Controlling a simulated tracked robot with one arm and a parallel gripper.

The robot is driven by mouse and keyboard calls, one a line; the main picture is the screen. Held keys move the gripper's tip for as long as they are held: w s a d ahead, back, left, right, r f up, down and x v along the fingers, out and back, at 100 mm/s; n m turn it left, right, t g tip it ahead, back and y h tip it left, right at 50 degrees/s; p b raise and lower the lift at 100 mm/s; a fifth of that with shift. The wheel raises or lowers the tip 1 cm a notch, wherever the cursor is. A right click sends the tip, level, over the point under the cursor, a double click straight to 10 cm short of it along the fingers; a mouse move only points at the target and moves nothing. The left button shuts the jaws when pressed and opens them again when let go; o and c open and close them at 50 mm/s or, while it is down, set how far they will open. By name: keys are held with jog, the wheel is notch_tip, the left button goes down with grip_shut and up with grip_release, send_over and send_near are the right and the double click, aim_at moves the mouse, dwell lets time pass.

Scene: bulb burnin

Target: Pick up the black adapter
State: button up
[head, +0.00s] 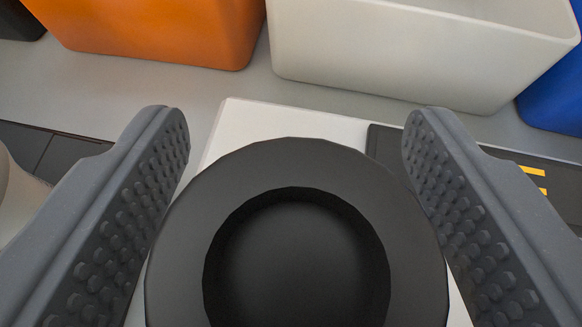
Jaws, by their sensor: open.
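The black adapter (297,165) is a round, thick ring with a dark recess in its middle. It fills the lower centre of the head view, and its near edge is cut off by the frame. My gripper (296,135) is open, with one grey, studded finger on each side of the adapter. The adapter sits between the fingers. The right finger is very near its edge or touching; I cannot tell which.
A white panel (240,125) lies beneath the adapter. Orange (150,35), white (420,60) and blue (560,95) bins stand behind. A dark flat item with yellow marks (530,171) lies at right. A pale rounded object (18,200) shows at the left edge.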

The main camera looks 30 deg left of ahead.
jog(key=c, duration=1.1)
jog(key=shift+o, duration=0.2)
jog(key=shift+r, duration=0.15)
